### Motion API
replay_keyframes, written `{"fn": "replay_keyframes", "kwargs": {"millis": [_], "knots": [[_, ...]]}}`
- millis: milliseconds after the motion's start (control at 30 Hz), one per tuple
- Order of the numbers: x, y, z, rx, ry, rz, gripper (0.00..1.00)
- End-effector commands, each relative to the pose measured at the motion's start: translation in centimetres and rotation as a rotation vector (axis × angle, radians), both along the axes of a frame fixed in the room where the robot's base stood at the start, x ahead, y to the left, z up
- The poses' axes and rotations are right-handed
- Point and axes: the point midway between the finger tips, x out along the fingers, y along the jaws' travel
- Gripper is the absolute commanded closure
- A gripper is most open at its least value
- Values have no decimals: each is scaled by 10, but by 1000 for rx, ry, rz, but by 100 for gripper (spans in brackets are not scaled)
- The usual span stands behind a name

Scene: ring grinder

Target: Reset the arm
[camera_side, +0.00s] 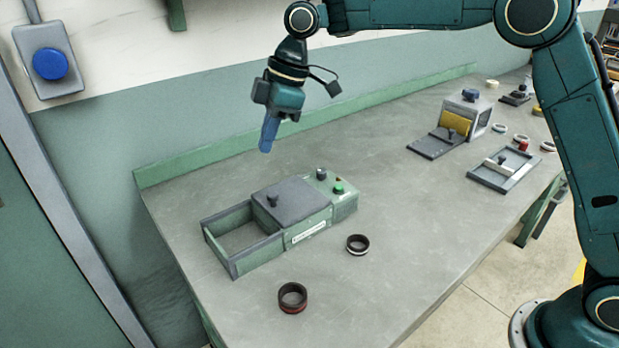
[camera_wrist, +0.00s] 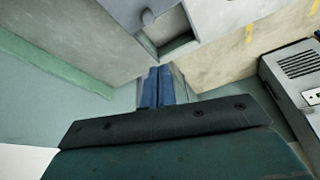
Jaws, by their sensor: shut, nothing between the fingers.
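My gripper (camera_side: 267,135) hangs from my arm above the back left part of the workbench in the side view, pointing down. Its blue fingers are shut together with nothing between them. In the wrist view the closed fingers (camera_wrist: 160,88) show at the middle. The green ring grinder (camera_side: 310,237) stands on the bench below and to the right of my gripper, apart from it. Its grey lid (camera_side: 292,206) with a dark knob covers the middle, and the tray at its left end is open and looks empty.
A dark ring with a red band (camera_side: 292,298) and a dark ring with a white band (camera_side: 357,245) lie in front of the grinder. A box with a yellow part (camera_side: 456,121), a flat fixture (camera_side: 503,169) and several small rings stand farther right. The bench middle (camera_side: 400,210) is clear.

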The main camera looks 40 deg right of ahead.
Motion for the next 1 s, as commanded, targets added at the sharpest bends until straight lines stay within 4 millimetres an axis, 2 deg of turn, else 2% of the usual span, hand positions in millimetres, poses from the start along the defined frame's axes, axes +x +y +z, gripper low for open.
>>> {"fn": "replay_keyframes", "kwargs": {"millis": [200, 500, 767, 1000], "knots": [[-32, -26, 35, 5, -12, -146, 100], [-88, -64, 68, 15, -25, -362, 100], [-142, -96, 83, 27, -41, -550, 100], [-195, -124, 83, 40, -58, -723, 100]]}}
